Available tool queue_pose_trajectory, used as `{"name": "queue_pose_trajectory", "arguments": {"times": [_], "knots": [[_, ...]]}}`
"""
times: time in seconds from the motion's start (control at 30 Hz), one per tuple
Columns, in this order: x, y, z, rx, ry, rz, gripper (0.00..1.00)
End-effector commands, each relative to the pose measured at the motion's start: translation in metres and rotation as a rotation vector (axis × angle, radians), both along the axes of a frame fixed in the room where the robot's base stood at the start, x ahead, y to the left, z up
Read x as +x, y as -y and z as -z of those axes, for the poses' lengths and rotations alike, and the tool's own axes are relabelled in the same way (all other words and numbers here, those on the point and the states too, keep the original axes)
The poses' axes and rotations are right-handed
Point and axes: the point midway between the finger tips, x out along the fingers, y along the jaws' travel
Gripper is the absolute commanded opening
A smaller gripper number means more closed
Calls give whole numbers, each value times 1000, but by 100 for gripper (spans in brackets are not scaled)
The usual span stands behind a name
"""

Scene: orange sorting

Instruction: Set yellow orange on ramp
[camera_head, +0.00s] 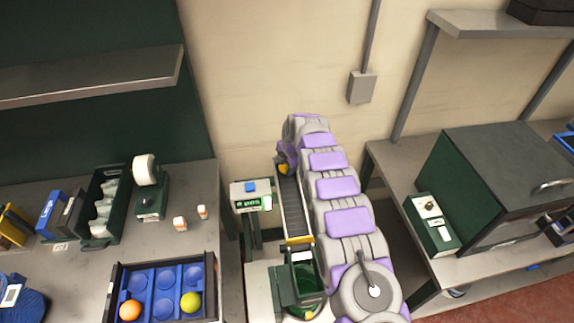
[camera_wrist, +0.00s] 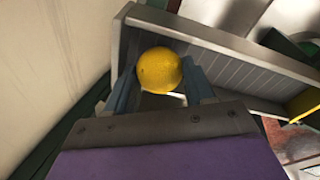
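The yellow orange (camera_wrist: 160,70) sits between the two fingertips of my gripper (camera_wrist: 160,76) in the wrist view, and both fingers appear to press on it. It is over the upper end of the grey ramp (camera_wrist: 232,68), inside its side walls. I cannot tell whether its underside touches the ramp. In the head view, my gripper (camera_head: 284,160) is at the ramp's far end with the yellow orange (camera_head: 284,169) partly hidden by it. The ramp (camera_head: 293,212) runs from there toward a green bin (camera_head: 308,275).
A tray (camera_head: 113,290) with blue cups holds an orange fruit (camera_head: 130,310) and a yellow-green fruit (camera_head: 191,302). A scale (camera_head: 250,196) stands left of the ramp. A wall lies just behind the ramp's far end. My arm runs along the ramp's right side.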

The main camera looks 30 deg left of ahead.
Motion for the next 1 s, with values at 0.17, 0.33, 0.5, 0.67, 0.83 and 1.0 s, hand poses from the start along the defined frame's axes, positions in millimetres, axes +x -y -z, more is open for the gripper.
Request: {"name": "queue_pose_trajectory", "arguments": {"times": [0.17,0.33,0.5,0.67,0.83,1.0], "knots": [[-1,2,0,1,-2,-1,71],[-1,4,-1,2,-3,0,81],[0,3,-2,2,0,1,81],[1,1,-4,3,2,1,81],[2,1,-15,6,5,2,81],[2,1,-31,10,10,3,81]]}}
